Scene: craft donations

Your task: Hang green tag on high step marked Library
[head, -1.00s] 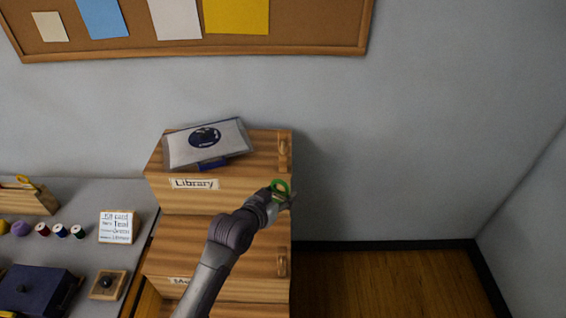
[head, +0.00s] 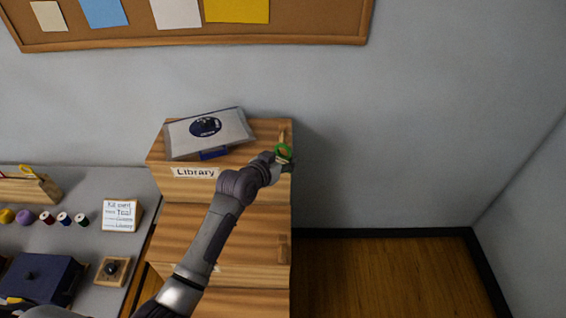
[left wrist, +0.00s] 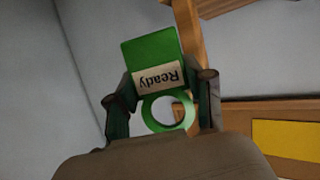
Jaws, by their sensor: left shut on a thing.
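The green tag (left wrist: 150,52) has a cream label reading "Ready" and a round ring, seen in the left wrist view. My left gripper (left wrist: 165,100) is shut on it, with a finger on each side of the ring. In the head view the green ring (head: 283,146) shows at my left gripper (head: 286,158), by the right front of the high wooden step (head: 265,128). That step carries a "Library" label (head: 195,172). A wooden peg (head: 283,131) stands at its right edge, just behind the ring; I cannot tell whether they touch. My right gripper is not in view.
A pouch with a dark round emblem (head: 232,128) lies on the high step. A lower step (head: 245,225) is partly behind my left arm. The grey table (head: 75,240) at left holds spools, a card and a dark box. Floor to the right is clear.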

